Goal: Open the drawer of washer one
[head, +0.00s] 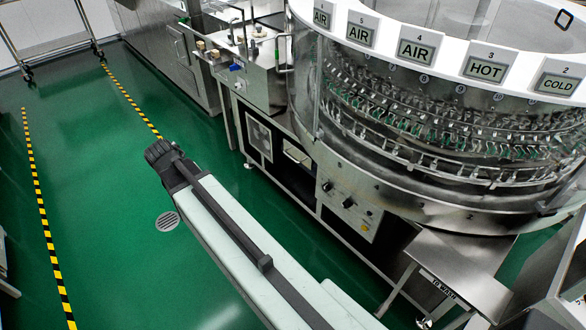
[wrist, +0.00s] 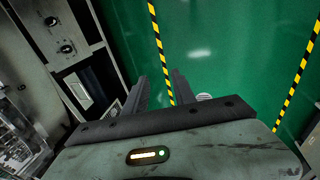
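The rotary washer (head: 430,205) is a big round steel machine at the right of the head view, with signs such as AIR, HOT and COLD. Its lower front has a small light rectangular recess or handle (head: 297,154), possibly a drawer front; I cannot tell for sure. In the wrist view, a framed panel with a pale and blue face (wrist: 78,88) lies left of my fingers. My gripper (wrist: 160,78) points over the floor, apart from the washer, its two fingers parted and empty. In the head view its dark end (head: 165,158) shows; its fingers are not clear.
A control panel with knobs (head: 348,203) is on the washer front. A steel side shelf (head: 455,262) juts out at lower right. Steel counters (head: 170,45) line the back. The green floor (head: 100,190) with striped tape and a round drain (head: 167,221) is clear.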

